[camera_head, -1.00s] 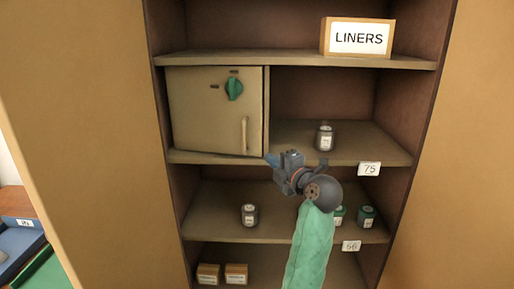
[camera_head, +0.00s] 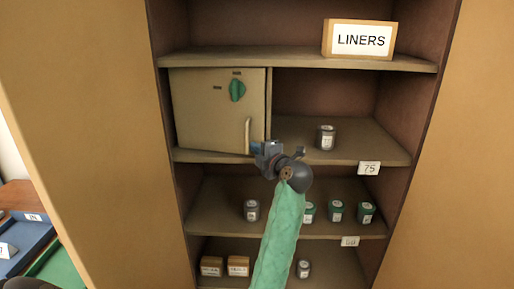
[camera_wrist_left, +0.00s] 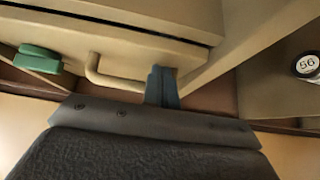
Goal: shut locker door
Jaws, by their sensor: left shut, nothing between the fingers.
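The locker door (camera_head: 205,115) is a beige panel in the upper left of the cabinet. It has a green knob (camera_head: 237,90) near its top right and a beige bar handle (camera_head: 248,134) at its lower right. The door looks closed or nearly so; I cannot tell if it is latched. My left gripper (camera_head: 262,152) is shut and empty at the lower right of the door, just beside the handle. In the left wrist view its blue fingers (camera_wrist_left: 162,86) are together next to the handle's end (camera_wrist_left: 108,76); contact is unclear. My right gripper is not in view.
A grey jar (camera_head: 326,137) stands on the shelf right of the locker. Several jars stand on the shelf below, including a grey one (camera_head: 251,210). Small boxes (camera_head: 238,266) sit at the bottom. A LINERS box (camera_head: 358,39) is on top. Tall cabinet doors (camera_head: 95,120) flank the opening.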

